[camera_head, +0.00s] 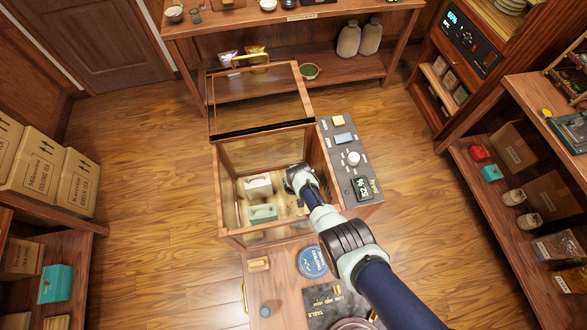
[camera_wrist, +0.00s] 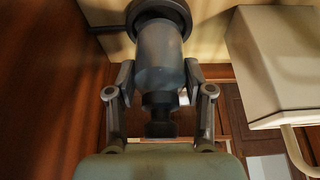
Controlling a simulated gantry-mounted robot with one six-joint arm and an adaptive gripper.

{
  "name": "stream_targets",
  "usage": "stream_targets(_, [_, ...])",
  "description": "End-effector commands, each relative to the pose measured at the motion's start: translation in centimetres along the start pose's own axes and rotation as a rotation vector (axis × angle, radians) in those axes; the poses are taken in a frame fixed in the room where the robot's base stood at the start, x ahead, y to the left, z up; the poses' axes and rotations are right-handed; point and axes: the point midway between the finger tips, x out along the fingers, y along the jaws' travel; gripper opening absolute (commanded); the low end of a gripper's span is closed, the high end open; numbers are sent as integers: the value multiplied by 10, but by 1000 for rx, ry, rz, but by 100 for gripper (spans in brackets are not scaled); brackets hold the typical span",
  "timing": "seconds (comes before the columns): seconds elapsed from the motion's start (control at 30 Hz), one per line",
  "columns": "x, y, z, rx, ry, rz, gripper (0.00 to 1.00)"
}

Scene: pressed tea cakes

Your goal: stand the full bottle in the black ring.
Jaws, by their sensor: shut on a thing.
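My gripper (camera_wrist: 160,92) is shut on a bottle (camera_wrist: 160,58) of grey-blue glass with a dark neck and cap. The jaws hold it from both sides around its lower part in the wrist view. The far end of the bottle overlaps the black ring (camera_wrist: 185,12) at the top of the wrist view; whether it is inside the ring or only in front of it I cannot tell. In the head view my gripper (camera_head: 297,178) is inside the wooden glass-walled cabinet (camera_head: 222,190), and the bottle and ring are hidden there.
A white box (camera_head: 258,186) and a green box (camera_head: 263,213) stand in the cabinet left of my gripper. A pale box with a handle (camera_wrist: 275,55) is close at right in the wrist view. The cabinet's lid (camera_head: 262,100) is raised. A control panel (camera_head: 350,158) adjoins the right wall.

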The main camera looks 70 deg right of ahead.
Motion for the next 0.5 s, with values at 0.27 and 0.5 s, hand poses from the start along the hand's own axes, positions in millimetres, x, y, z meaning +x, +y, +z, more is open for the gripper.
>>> stream_targets(0.27, [6,0,2,0,1,0,10])
stream_targets(0.5, [6,0,2,0,0,0,62])
